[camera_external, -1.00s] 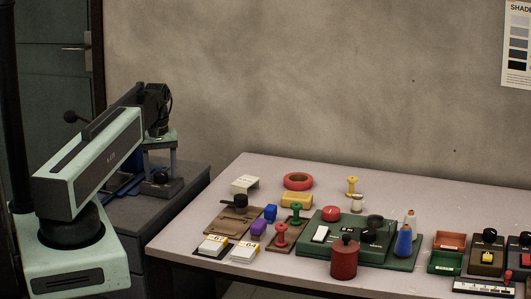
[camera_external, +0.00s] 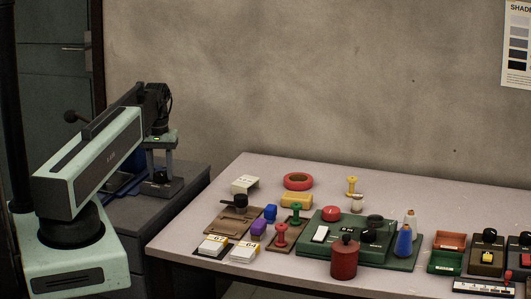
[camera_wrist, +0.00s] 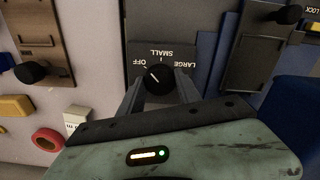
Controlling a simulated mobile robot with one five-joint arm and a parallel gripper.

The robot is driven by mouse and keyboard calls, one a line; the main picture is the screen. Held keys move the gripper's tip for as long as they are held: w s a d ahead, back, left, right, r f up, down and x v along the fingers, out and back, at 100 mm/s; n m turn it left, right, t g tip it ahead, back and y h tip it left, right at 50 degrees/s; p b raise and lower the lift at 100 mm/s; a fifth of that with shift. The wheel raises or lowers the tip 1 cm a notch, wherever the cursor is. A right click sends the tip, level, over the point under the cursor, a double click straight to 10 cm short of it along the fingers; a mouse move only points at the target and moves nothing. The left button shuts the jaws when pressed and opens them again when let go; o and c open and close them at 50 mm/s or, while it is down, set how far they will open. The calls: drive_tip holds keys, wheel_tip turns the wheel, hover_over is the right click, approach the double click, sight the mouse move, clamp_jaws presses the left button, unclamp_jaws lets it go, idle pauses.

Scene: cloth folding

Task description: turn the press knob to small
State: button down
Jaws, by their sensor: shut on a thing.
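The press knob (camera_wrist: 159,79) is round and black with a white pointer line. It sits below a dark panel face (camera_wrist: 159,55) with the labels OFF, SMALL and LARGE, which appear upside down in the wrist view. The pointer line slants up and left, toward the OFF side. My gripper (camera_wrist: 159,90) is shut on the knob, one finger on each side. In the external view my gripper (camera_external: 161,168) reaches down to the press at the back left; the knob's markings are too small to read there.
A grey side table (camera_external: 130,225) bears the press. To the right, a light worktable (camera_external: 185,250) holds a green box (camera_external: 390,259), a red canister (camera_external: 344,260), a red ring (camera_external: 298,181) and several small items. The wrist view shows a blue part (camera_wrist: 208,50) beside the panel.

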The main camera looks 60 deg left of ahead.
sight(161, 173)
drive_tip(key=m, duration=0.4)
drive_tip(key=shift+m, duration=2.1)
drive_tip(key=c, duration=0.8)
unclamp_jaws()
drive_tip(key=shift+c, duration=0.2)
drive_tip(key=shift+r, duration=0.1)
wheel_tip(161, 173, up, 8)
drive_tip(key=p, duration=0.8)
drive_tip(key=shift+f, duration=0.2)
